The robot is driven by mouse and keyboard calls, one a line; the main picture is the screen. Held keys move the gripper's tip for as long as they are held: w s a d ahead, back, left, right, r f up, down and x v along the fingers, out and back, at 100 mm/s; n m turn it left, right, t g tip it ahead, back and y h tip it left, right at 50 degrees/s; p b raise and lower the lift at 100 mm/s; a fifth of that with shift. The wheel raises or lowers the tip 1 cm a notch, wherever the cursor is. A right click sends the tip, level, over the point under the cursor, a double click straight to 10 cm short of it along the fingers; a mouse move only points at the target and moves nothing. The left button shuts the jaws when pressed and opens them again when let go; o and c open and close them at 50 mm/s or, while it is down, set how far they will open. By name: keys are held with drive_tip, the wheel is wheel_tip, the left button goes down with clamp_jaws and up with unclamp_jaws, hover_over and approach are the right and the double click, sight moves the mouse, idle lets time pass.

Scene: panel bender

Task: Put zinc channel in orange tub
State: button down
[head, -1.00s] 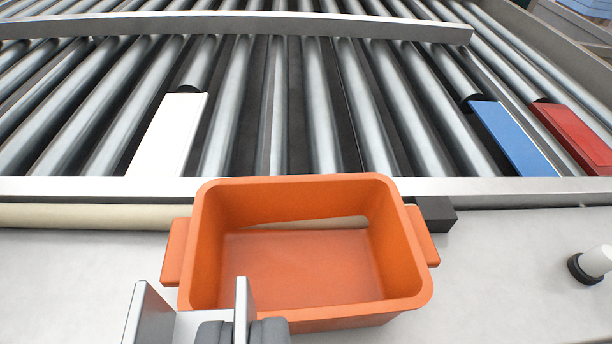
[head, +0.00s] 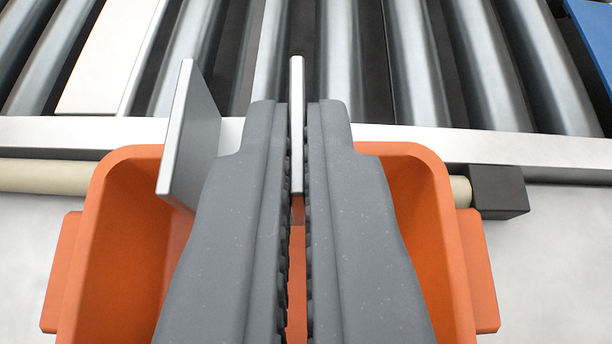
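My gripper (head: 298,112) is shut on the zinc channel (head: 192,140), a grey metal piece with two upright flanges. The fingers pinch its right flange, and the left flange stands to the left of the left finger. The channel's web is mostly hidden behind the fingers. The orange tub (head: 112,225) is below and behind my gripper in the picture, with handles at its left and right. The channel appears over the tub's far part, near its far rim; its height above the tub is hard to tell. The fingers hide the middle of the tub.
Beyond the tub runs a metal rail (head: 545,150) edging a roller conveyor (head: 400,60). A white strip (head: 110,60) lies on it at left and a blue piece (head: 597,35) at right. A dark block (head: 497,190) sits right of the tub.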

drive_tip(key=shift+f, duration=0.5)
drive_tip(key=shift+f+b, duration=0.4)
drive_tip(key=shift+f, duration=0.2)
drive_tip(key=c, duration=1.6)
unclamp_jaws()
drive_tip(key=shift+c, duration=0.2)
drive_tip(key=shift+r+p, duration=0.4)
drive_tip(key=shift+r, duration=0.25)
drive_tip(key=shift+s+r, duration=0.2)
drive_tip(key=shift+s, duration=0.05)
drive_tip(key=v, duration=1.1)
drive_tip(key=shift+s, duration=0.2)
